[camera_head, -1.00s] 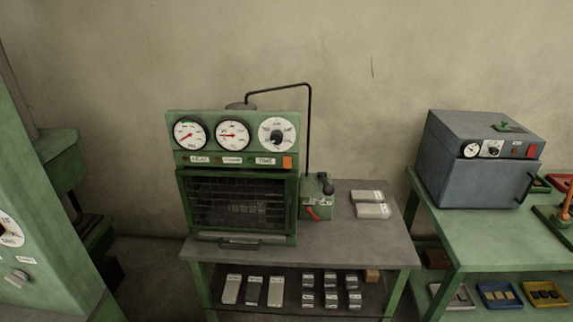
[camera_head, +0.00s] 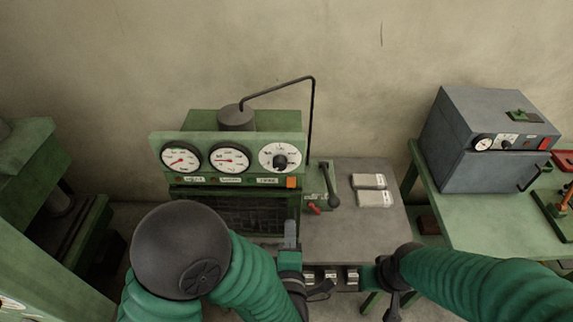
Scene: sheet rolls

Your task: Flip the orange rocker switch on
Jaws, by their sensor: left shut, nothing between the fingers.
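The orange rocker switch (camera_head: 292,182) is a small orange square at the lower right of the green machine's gauge panel (camera_head: 230,138). My left gripper (camera_head: 290,232) is shut and empty, below the switch in the picture and apart from it. Its arm has green ribbed sleeves and a dark round joint, and covers part of the machine's front. My right arm comes in from the right; its dark end (camera_head: 392,290) shows near the table's front edge, but its fingers cannot be made out.
A green box with a black-knobbed lever and a red handle (camera_head: 314,208) stands right of the machine. Pale blocks (camera_head: 372,190) lie on the grey table (camera_head: 345,240). A grey oven (camera_head: 495,140) stands on a green table at right.

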